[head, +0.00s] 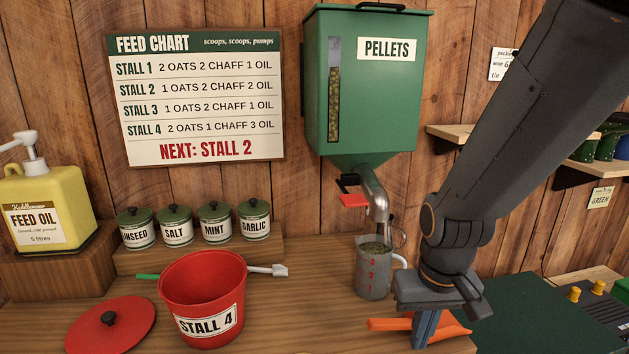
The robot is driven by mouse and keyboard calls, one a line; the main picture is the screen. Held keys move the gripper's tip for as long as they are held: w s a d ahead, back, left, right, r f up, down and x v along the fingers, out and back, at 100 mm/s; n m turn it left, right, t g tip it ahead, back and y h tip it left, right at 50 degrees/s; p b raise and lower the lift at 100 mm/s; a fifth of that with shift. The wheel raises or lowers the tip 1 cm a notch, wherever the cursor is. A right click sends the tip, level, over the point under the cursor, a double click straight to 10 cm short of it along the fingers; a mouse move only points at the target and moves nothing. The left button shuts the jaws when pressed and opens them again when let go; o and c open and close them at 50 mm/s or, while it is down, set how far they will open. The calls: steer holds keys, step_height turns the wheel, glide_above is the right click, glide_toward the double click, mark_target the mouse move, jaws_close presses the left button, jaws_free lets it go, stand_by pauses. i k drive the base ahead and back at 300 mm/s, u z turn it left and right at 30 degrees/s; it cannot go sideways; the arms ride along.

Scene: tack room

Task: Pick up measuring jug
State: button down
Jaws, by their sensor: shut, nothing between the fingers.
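The measuring jug (373,275) is a grey, see-through cup with red marks and a pale handle on its right. It stands upright on the wooden counter, under the metal spout (378,196) of the pellet hopper, and holds greenish pellets. My gripper (425,335) points down to the right of the jug and nearer the camera, apart from it. Its blue fingers are shut and empty. They partly cover an orange object (390,324) whose kind I cannot tell.
The green pellet hopper (400,95) with a red lever (352,198) hangs above the jug. A red STALL 4 bucket (185,300), a red lid (110,325) and a white-ended scoop or brush (268,270) are left. A dark green surface (540,325) lies right.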

mark_target(380, 270)
steer(key=u, duration=2.2)
steer(key=k, duration=1.5)
steer(key=z, duration=1.8)
steer(key=i, duration=0.5)
